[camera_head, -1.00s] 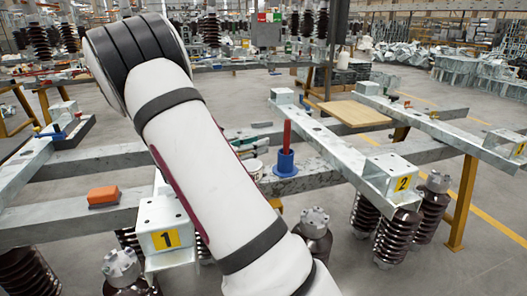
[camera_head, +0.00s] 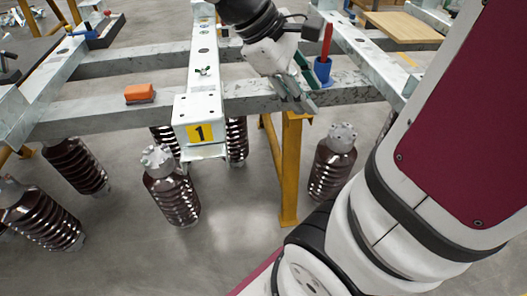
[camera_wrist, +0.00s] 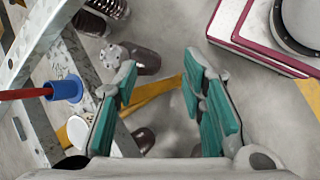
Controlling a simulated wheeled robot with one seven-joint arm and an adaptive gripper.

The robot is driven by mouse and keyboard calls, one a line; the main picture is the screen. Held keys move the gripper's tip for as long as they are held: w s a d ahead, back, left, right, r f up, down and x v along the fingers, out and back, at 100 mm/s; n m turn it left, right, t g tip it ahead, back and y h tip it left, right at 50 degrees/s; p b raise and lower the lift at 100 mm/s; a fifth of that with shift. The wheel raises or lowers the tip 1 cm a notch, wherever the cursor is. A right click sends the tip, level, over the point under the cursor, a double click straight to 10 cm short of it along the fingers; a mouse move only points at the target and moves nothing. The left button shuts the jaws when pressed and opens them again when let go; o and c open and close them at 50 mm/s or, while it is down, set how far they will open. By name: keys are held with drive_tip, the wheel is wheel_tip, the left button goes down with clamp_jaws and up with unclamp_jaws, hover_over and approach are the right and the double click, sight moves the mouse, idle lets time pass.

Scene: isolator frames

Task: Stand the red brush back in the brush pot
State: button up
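The red brush (camera_head: 327,40) stands upright in the blue brush pot (camera_head: 322,69) on the metal frame, with its red handle rising out of the top. In the wrist view, the red handle (camera_wrist: 22,94) comes out of the blue pot (camera_wrist: 67,90) at the left. My gripper (camera_head: 300,104) is just left of the pot in the head view, over the front beam's edge. In the wrist view, its two teal-padded fingers (camera_wrist: 165,90) are spread apart with nothing between them. The brush's lower end is hidden inside the pot.
An orange block (camera_head: 139,93) lies on the beam at the left. A white bracket marked 1 (camera_head: 199,125) stands left of my gripper. Brown ribbed insulators (camera_head: 332,165) hang below the frame. A wooden board (camera_head: 403,27) lies behind at the right. A white round object (camera_wrist: 78,131) sits near the pot.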

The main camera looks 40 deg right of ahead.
drive_tip(key=s+a+m+t+y, duration=0.2)
drive_tip(key=s+a+y, duration=0.1)
drive_tip(key=s+a, duration=0.2)
drive_tip(key=s+a+f+m+t+y, duration=0.1)
drive_tip(key=s+a, duration=0.4)
drive_tip(key=a, duration=0.5)
drive_tip(key=shift+s+a+m+t+y, duration=0.3)
drive_tip(key=shift+m+t+y, duration=0.15)
drive_tip(key=shift+y, duration=0.55)
drive_tip(key=shift+w+f, duration=0.1)
wheel_tip(320, 180, up, 26)
drive_tip(key=t+p, duration=0.4)
drive_tip(key=p, duration=1.9)
drive_tip(key=shift+d+f+p, duration=0.15)
drive_tip(key=shift+f+p, duration=0.05)
drive_tip(key=shift+p, duration=0.2)
